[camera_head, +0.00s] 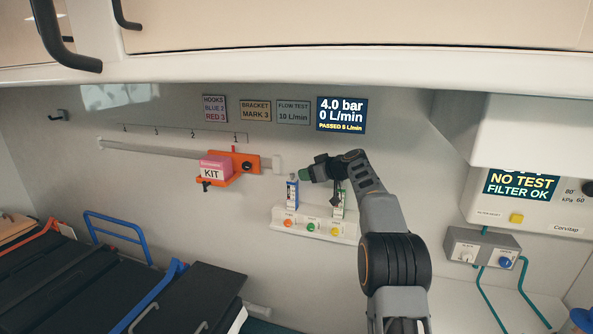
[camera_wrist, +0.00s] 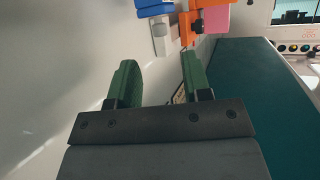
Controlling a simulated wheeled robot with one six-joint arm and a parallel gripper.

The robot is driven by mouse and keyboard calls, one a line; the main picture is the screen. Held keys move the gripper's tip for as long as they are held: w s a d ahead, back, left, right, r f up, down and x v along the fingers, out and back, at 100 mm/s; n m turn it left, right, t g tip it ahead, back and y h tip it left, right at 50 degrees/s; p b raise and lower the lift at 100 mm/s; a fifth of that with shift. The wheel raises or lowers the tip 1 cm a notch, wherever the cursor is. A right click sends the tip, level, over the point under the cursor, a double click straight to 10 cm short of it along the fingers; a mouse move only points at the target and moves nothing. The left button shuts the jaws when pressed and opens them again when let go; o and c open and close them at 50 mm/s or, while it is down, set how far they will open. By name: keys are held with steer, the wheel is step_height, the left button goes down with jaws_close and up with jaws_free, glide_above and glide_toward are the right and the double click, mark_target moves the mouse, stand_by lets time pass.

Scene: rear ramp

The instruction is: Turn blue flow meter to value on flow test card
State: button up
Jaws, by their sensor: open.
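The blue flow meter (camera_head: 292,193) stands upright at the left end of the white wall outlet panel (camera_head: 314,226). The flow test card (camera_head: 293,112) is on the wall above; its value looks like 10 or 18 L/min, too small to be sure. The wall display (camera_head: 341,114) reads 4.0 bar and 0 L/min. My gripper (camera_head: 304,174) is just above and right of the blue flow meter; I cannot tell if they touch. In the wrist view my gripper (camera_wrist: 160,80) has its green fingers apart with nothing seen between them.
A second flow meter (camera_head: 339,203) with green stands at the panel's right, partly behind my arm. An orange bracket (camera_head: 244,162) holds a pink kit (camera_head: 215,168) on the rail to the left. A cabinet overhangs above. A stretcher (camera_head: 190,295) is at lower left.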

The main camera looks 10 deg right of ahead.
mark_target(297, 181)
steer(key=shift+p+x, duration=1.3)
steer(key=shift+x, duration=1.65)
steer(key=shift+f, duration=0.1)
jaws_close()
